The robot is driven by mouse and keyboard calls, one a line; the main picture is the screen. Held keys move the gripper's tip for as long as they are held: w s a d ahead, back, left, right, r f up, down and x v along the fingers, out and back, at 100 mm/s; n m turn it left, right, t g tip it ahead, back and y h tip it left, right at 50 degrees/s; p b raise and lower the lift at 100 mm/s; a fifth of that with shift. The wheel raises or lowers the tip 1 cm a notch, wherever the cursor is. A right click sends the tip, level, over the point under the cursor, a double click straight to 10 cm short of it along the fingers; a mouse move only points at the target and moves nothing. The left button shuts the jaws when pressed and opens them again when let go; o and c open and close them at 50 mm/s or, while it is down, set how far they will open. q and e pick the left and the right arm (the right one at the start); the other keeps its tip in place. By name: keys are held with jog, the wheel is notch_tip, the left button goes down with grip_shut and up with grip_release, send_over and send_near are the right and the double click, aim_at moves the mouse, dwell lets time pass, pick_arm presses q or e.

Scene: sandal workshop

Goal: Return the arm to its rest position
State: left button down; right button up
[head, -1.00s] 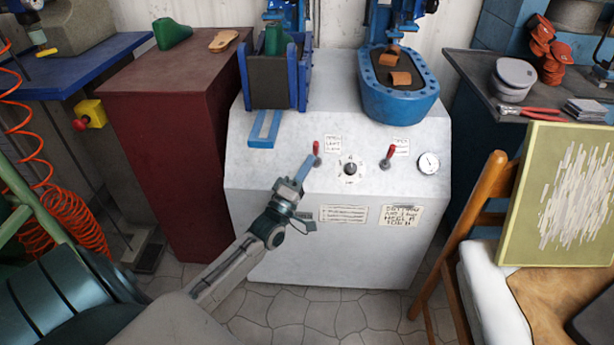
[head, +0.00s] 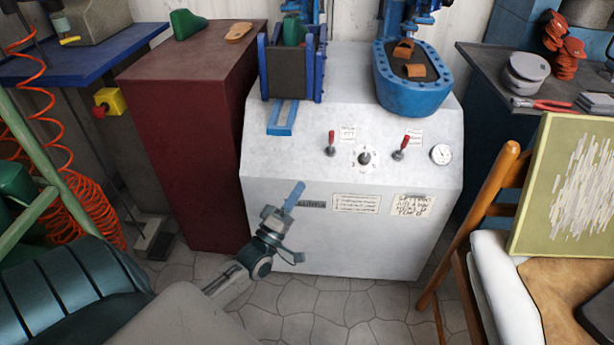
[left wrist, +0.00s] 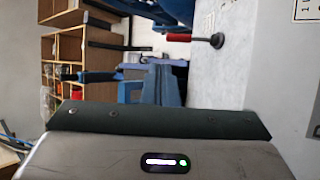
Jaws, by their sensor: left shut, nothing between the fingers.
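My left gripper (head: 293,195) is in the lower middle of the head view, in front of the white machine's front face (head: 300,235). Its blue fingers are together with nothing between them. It is below the left red-handled lever (head: 331,142) and apart from it. In the left wrist view the blue fingers (left wrist: 168,88) point away from the camera, and a red-handled lever (left wrist: 200,39) shows to the upper right. My right gripper is not in view.
The maroon cabinet (head: 185,130) stands left of the machine. Orange coiled hose (head: 90,195) hangs at far left. A wooden chair (head: 478,215) with a painted panel (head: 565,185) is at right. Tiled floor (head: 320,305) is free in front of the machine.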

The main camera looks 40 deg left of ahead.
pick_arm(q)
jog(key=shift+v, duration=0.75)
jog(key=shift+s+r, duration=0.1)
jog(key=shift+r, duration=0.05)
jog(key=shift+d, duration=0.15)
